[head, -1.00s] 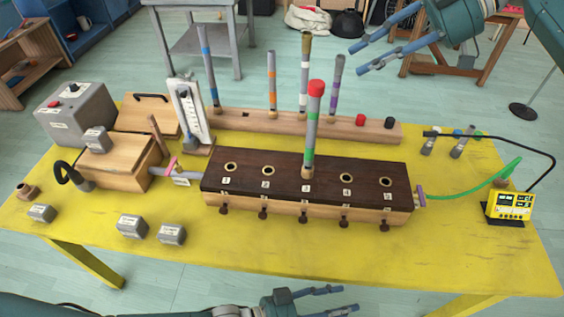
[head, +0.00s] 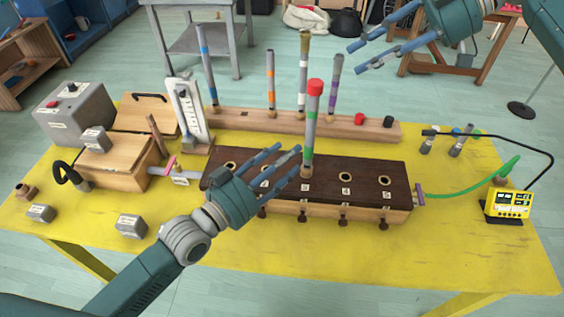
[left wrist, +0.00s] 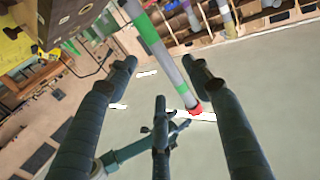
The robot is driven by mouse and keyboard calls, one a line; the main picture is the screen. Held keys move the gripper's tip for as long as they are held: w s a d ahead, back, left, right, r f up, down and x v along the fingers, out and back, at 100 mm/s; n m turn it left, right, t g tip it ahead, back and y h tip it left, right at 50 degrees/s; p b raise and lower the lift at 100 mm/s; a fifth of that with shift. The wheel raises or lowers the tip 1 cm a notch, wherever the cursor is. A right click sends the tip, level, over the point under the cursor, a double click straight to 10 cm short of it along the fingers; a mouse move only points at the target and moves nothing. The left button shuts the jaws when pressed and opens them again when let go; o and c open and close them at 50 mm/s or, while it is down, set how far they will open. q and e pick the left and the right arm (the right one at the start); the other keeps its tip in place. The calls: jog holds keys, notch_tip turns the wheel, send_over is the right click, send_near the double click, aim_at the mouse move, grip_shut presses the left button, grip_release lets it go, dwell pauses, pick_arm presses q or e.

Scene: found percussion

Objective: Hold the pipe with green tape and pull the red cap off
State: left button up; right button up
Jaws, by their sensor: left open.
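The grey pipe with green tape (head: 309,145) stands upright in hole 3 of the dark-topped wooden block (head: 350,172). Its red cap (head: 315,87) is on its top end. In the left wrist view the pipe (left wrist: 170,66) runs diagonally beyond the fingers, its red cap (left wrist: 195,109) toward the middle. My left gripper (head: 289,160) is open and empty, just left of the pipe at about the height of the green band. I cannot tell whether a finger touches the pipe. My right gripper (head: 386,42) is spread open and empty in the air at the upper right.
Behind the block, a wooden rack (head: 250,122) holds several taped pipes and loose caps. Grey boxes and a wooden box (head: 118,160) crowd the left. The yellow table's front right is clear.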

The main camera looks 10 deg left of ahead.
aim_at(309, 140)
pick_arm(q)
jog(key=x, duration=0.9)
jog(key=shift+w+d, duration=0.25)
grip_shut()
dwell(0.6)
